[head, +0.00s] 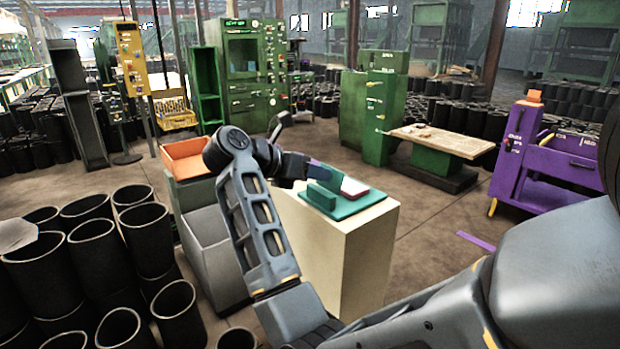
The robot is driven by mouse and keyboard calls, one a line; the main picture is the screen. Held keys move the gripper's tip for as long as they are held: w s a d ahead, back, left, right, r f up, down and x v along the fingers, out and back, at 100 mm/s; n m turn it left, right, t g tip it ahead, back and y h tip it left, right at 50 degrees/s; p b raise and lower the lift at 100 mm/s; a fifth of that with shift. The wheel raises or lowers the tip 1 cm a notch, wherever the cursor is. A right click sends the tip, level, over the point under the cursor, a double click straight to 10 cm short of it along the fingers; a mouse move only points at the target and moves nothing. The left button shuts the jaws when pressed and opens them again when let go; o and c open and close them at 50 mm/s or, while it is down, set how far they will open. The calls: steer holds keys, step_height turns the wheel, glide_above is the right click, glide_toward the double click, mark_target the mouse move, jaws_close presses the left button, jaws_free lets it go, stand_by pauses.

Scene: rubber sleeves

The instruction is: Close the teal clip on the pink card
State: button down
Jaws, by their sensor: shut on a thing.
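The teal clip (328,174) shows as a slanted teal piece at the tips of my gripper (313,165). My gripper reaches in from the left and is shut on this piece, with a small purple patch showing there. The contact itself is small and partly hidden. Below it, a teal base plate (345,208) lies on a cream pedestal, with a low teal block (321,197) on its left part. The pink card (355,187), with a pale top and a reddish edge, lies flat on the plate behind the block. The clip piece is raised and tilted above the card's left side.
The cream pedestal (352,250) stands mid-floor. Black rubber sleeves (148,240) crowd the left foreground. A wooden-topped bench (440,138) and purple cart (550,170) stand right, with free floor between.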

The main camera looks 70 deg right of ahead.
steer(key=t+y, duration=0.1)
steer(key=d+t+y, duration=0.1)
steer(key=y, duration=0.1)
steer(key=shift+s+d+r, duration=0.3)
steer(key=shift+s+r, duration=0.1)
steer(key=d+t+y, duration=0.1)
steer(key=y, duration=0.1)
steer(key=s+d+t+y, duration=0.1)
steer(key=y, duration=0.1)
steer(key=shift+s, duration=0.15)
steer(key=t+y, duration=0.1)
steer(key=s+d+t+y, duration=0.1)
steer(key=y, duration=0.1)
steer(key=shift+d+f, duration=0.3)
steer(key=shift+f, duration=0.05)
steer(key=shift+s+d+f+t+y, duration=0.15)
steer(key=shift+d+f+t+y, duration=0.25)
steer(key=shift+y, duration=0.3)
steer(key=shift+s+d+f+t+y, duration=0.1)
steer(key=shift+s+f+t+y, duration=0.05)
steer(key=shift+t+y, duration=0.45)
steer(key=c, duration=0.9)
jaws_free()
steer(key=shift+d, duration=0.1)
steer(key=shift+o, duration=0.2)
